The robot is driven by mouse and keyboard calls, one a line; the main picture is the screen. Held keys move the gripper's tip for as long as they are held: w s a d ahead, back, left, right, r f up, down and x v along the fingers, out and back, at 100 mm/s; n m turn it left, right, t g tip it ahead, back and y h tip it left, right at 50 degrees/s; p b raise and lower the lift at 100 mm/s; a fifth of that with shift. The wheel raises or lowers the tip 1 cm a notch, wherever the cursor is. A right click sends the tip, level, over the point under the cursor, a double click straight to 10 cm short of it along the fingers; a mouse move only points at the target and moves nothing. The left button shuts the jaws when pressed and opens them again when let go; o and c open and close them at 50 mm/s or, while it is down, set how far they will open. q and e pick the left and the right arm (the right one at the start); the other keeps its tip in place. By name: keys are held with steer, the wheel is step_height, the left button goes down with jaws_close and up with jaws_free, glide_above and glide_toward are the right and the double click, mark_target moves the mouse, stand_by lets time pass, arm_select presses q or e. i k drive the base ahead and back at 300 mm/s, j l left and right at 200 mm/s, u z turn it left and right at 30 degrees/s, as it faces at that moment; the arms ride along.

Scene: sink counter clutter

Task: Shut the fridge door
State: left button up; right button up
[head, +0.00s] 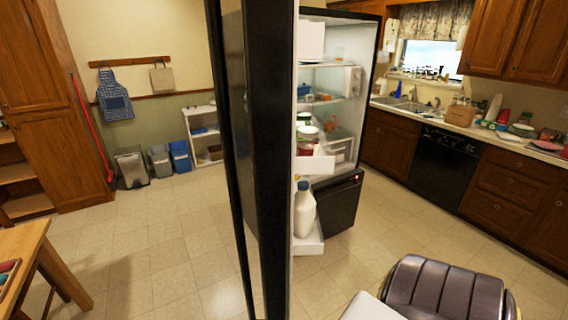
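The black fridge door (265,130) stands wide open and is seen nearly edge-on, filling the middle of the head view from top to bottom. Its inner shelves hold jars and a white jug (304,209). The fridge (361,90) stands behind it to the right, with its lit white interior and shelves showing. Its lower black drawer front (338,203) is below. Neither gripper shows in the head view.
A wooden table (22,243) is at the lower left. Blue and grey bins (180,157) and a white shelf (203,132) stand by the back wall. A cluttered sink counter (480,127) with a black dishwasher (443,161) runs along the right. Tiled floor is open on both sides of the door.

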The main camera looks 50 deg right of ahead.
mark_target(275, 39)
steer(key=i+j+z, duration=0.1)
steer(key=z, duration=0.35)
steer(key=i+j+z, duration=0.1)
steer(key=z, duration=0.3)
steer(key=i+j+z, duration=0.2)
steer(key=z, duration=0.25)
steer(key=i+j+z, duration=0.15)
steer(key=z, duration=0.3)
steer(key=i+j+z, duration=0.15)
steer(key=j+z, duration=0.15)
steer(key=j, duration=0.15)
